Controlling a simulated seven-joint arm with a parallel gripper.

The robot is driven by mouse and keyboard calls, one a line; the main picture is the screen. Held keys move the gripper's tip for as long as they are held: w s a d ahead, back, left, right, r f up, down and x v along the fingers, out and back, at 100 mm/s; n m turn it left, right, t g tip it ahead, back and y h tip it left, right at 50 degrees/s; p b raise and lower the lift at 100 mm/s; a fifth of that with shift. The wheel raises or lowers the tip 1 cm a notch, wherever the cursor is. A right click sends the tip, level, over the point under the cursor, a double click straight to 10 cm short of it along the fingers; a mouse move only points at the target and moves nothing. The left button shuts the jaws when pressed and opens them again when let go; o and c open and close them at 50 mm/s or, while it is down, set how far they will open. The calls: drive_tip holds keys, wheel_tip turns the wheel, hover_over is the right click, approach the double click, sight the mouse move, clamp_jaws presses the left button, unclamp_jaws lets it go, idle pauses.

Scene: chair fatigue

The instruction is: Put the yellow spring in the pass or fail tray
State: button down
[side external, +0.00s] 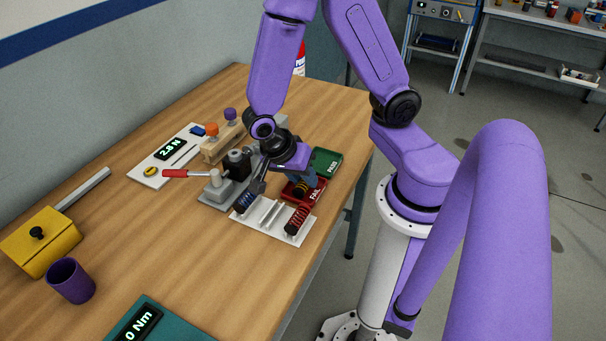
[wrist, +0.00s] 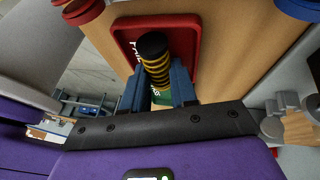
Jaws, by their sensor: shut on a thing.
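My gripper (side external: 303,180) is shut on the yellow spring (wrist: 157,70), which has black and yellow coils and a black end. In the wrist view the spring stands between the two blue fingers (wrist: 156,88). It also shows small in the side view (side external: 301,188), partly hidden by the gripper. The red FAIL tray (side external: 292,189) lies below and around the gripper tip in the side view; it also shows behind the spring in the wrist view (wrist: 188,35). The green PASS tray (side external: 326,158) lies just beyond it. I cannot tell whether the spring touches a tray.
A white rack (side external: 268,232) in front holds a blue spring (side external: 246,202) and a red spring (side external: 297,219). A grey test fixture with a red-handled lever (side external: 180,173) stands left of the gripper. The table's right edge is close to the trays. Open tabletop (side external: 170,240) lies at left.

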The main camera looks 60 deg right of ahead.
drive_tip(key=shift+f, duration=0.2)
drive_tip(key=c, duration=0.9)
unclamp_jaws()
drive_tip(key=shift+s, duration=0.1)
drive_tip(key=shift+r, duration=0.4)
drive_tip(key=v, duration=1.2)
drive_tip(key=s+n+t+y, duration=0.1)
drive_tip(key=s+n, duration=0.2)
drive_tip(key=n, duration=0.7)
drive_tip(key=s+r+n+t+y, duration=0.1)
drive_tip(key=s+n, duration=0.3)
drive_tip(key=n, duration=0.6)
drive_tip(key=s+r+n+t+y, duration=0.1)
drive_tip(key=s+n+y, duration=0.2)
drive_tip(key=n, duration=0.7)
drive_tip(key=shift+s, duration=0.35)
